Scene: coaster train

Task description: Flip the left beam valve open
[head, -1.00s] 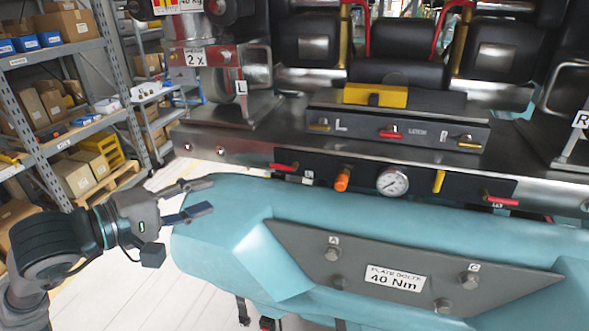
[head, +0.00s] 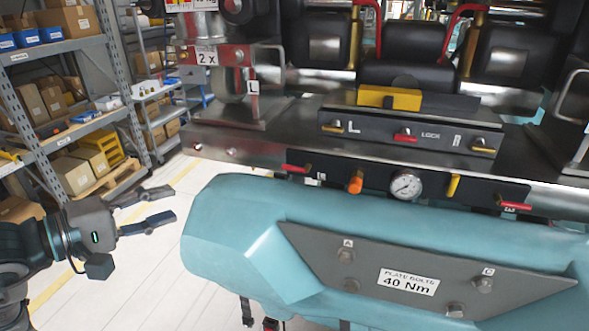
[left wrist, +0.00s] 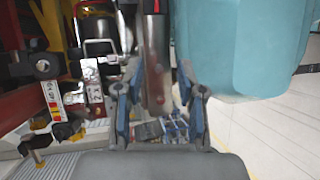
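The left beam valve, a red lever handle (head: 293,168), sits at the left end of the dark panel (head: 330,180) on the front beam and lies nearly level. A second red handle (head: 515,205) is at the panel's right end. My left gripper (head: 172,203) is open and empty, left of the teal nose and well left of and below the left valve. In the left wrist view, its two fingers (left wrist: 162,112) are apart, with the metal beam (left wrist: 155,60) seen end-on beyond them. A small red part shows at the top there; I cannot tell whether it is the valve. My right gripper is out of view.
An orange knob (head: 356,183), a gauge (head: 406,185) and a yellow lever (head: 453,186) share the panel. The teal nose (head: 230,215) bulges out below the beam. Shelving with boxes (head: 60,110) stands at the left. The floor between is clear.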

